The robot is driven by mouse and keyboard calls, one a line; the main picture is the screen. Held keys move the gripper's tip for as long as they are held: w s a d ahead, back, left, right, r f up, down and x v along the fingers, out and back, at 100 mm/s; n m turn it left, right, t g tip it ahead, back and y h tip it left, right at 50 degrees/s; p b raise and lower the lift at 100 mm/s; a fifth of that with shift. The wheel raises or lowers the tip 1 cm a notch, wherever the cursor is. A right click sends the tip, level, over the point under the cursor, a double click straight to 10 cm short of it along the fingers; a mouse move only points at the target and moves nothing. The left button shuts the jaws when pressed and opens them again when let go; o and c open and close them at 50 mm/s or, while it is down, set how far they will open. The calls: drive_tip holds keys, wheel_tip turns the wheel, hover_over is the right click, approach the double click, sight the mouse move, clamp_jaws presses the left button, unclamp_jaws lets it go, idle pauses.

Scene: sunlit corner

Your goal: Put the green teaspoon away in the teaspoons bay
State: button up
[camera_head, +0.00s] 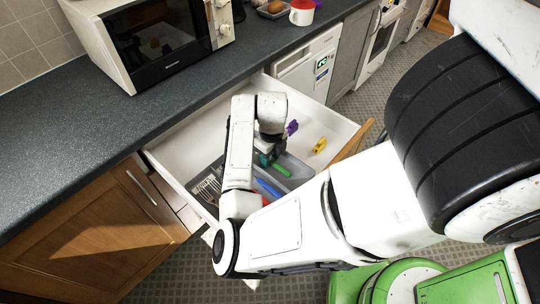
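The drawer (207,133) is pulled open below the counter, with a grey cutlery tray (299,173) in it. My arm reaches over the drawer, and my gripper (268,154) points down at the tray. A bright green handle (282,170) shows in the tray just below and right of my gripper; I cannot tell whether it is the teaspoon. A darker green bit (263,160) shows at the fingertips. The fingers are too small and dark to tell whether they are shut on anything. My arm hides part of the tray, and I cannot make out which bay is for teaspoons.
A blue handle (268,188) and a red one (266,200) lie in the tray, with metal cutlery (207,188) at its left. Purple (292,127) and yellow (319,145) items lie in the drawer beyond the tray. A microwave (160,42) stands on the counter.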

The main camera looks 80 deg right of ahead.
sight(271, 161)
wheel_tip(271, 161, up, 13)
drive_tip(key=shift+s+a+f, duration=0.15)
drive_tip(key=shift+s+f, duration=0.05)
drive_tip(key=shift+s, duration=0.05)
idle(0.3)
